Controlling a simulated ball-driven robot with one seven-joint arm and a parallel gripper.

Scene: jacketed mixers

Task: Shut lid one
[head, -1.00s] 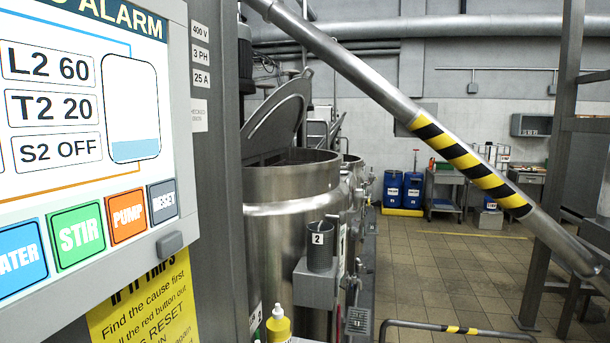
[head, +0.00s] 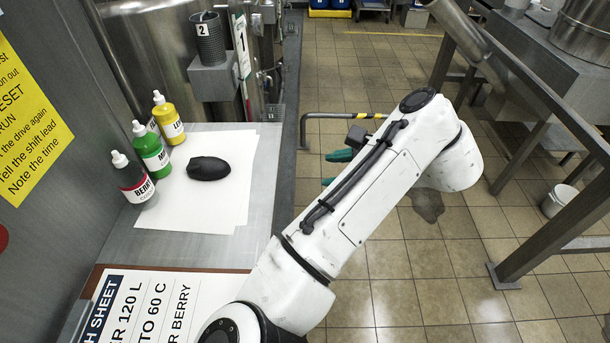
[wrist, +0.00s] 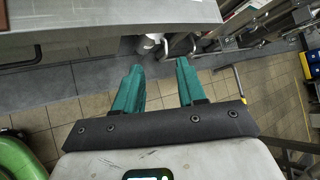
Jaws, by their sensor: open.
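No lid shows in either view now. The lower wall of a steel vessel (head: 150,50) stands at the upper left of the head view; its top is out of frame. A tag marked 1 (head: 242,50) hangs beside it, next to a grey cup marked 2 (head: 207,40). My gripper (head: 335,168) is partly hidden behind my arm in the head view, over the floor right of the counter. In the wrist view its two green fingers (wrist: 159,68) are apart with nothing between them.
A counter (head: 190,250) holds yellow (head: 167,122), green (head: 152,155) and red-labelled (head: 135,182) bottles, white paper (head: 190,210) and a dark rounded object (head: 208,168). A low rail (head: 330,116) stands behind my gripper. A steel frame (head: 570,120) is at right. Tiled floor between is open.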

